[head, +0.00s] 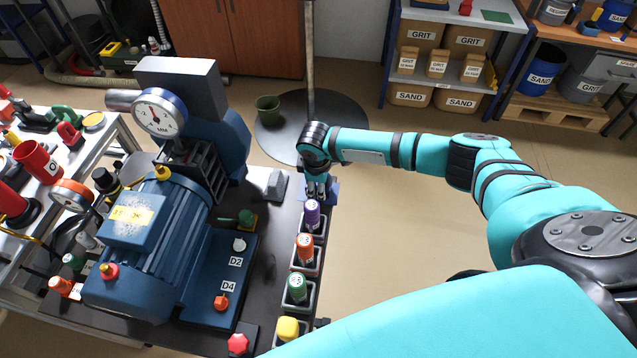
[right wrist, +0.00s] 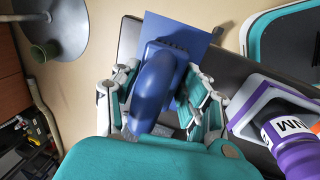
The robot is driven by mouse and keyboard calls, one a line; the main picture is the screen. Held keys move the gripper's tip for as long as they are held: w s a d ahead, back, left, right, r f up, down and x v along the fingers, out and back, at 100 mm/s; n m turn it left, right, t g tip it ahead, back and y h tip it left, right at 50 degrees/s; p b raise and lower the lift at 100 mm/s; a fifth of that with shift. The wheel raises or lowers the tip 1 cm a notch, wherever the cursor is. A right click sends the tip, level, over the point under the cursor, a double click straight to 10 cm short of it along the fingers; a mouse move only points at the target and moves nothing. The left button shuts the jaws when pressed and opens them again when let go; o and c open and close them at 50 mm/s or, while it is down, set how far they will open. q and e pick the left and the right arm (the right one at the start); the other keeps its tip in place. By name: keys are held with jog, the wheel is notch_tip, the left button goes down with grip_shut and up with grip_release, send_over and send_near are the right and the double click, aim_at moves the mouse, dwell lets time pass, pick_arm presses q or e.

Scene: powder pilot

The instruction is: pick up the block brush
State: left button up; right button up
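The block brush (right wrist: 153,88), a blue block with a rounded handle, shows in the right wrist view above a flat blue sheet (right wrist: 190,32). My right gripper (right wrist: 165,90) has its fingers apart on both sides of the handle, with a gap visible on the left side. In the head view my right gripper (head: 317,190) points down at the far right corner of the dark table and mostly hides the brush; blue (head: 333,190) shows beside it. My left gripper is not in view.
A row of labelled bottles in trays, purple (head: 312,212), orange (head: 305,246), green (head: 296,287) and yellow (head: 288,329), runs along the table's right edge. A grey wedge (head: 275,185) and a large blue motor machine (head: 150,245) stand to the left. Floor right of the table is clear.

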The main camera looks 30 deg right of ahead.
jog(key=c, duration=0.7)
notch_tip(320, 180, up, 10)
jog(key=shift+r+b, duration=0.1)
jog(key=shift+b, duration=0.7)
